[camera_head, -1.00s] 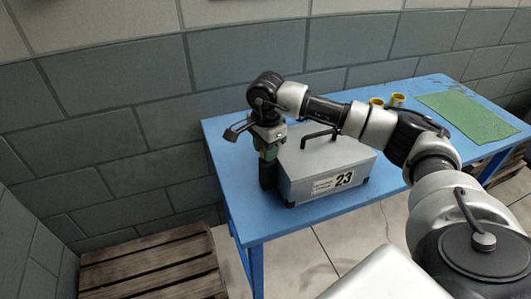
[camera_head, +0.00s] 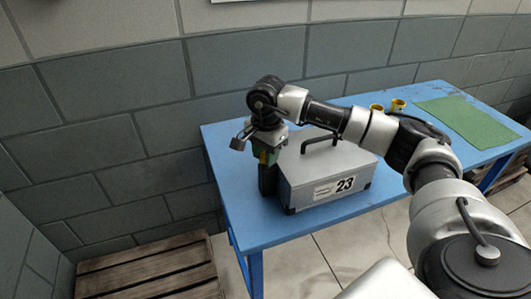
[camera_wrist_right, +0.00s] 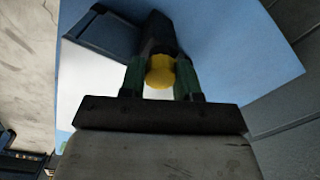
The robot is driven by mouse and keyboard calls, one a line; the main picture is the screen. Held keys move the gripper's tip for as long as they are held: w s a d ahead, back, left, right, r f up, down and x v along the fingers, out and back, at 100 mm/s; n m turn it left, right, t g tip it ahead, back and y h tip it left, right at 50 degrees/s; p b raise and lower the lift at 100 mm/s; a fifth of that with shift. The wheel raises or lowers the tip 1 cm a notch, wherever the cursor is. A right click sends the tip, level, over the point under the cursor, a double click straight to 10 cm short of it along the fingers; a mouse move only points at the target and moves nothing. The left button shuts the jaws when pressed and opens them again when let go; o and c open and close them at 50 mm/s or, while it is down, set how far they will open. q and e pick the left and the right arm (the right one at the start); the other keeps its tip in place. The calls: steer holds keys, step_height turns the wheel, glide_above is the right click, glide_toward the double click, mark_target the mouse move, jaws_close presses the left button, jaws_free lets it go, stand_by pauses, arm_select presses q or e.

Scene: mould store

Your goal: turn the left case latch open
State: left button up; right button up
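A grey case (camera_head: 325,170) with a black handle and a label reading 23 stands on the blue table. My right gripper (camera_head: 266,158) points down at the case's left end. In the right wrist view a yellow rounded piece (camera_wrist_right: 160,72), which I take for the left latch, sits between the green fingers of the gripper (camera_wrist_right: 159,82). The fingers appear closed against its two sides. A dark block (camera_head: 267,181) stands under the gripper beside the case; it also shows in the right wrist view (camera_wrist_right: 158,35). The latch's angle is hard to tell. My left gripper is out of view.
The blue table (camera_head: 225,185) has free room at the left and front. Two yellow ring-like pieces (camera_head: 397,105) and a green mat (camera_head: 465,121) lie farther right. A wooden pallet (camera_head: 150,272) is on the floor at left. A block wall runs behind.

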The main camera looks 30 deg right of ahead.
steer(key=o, duration=0.5)
steer(key=shift+c, duration=0.2)
step_height(320, 180, up, 11)
steer(key=shift+b, duration=0.35)
steer(key=shift+s+f, duration=0.1)
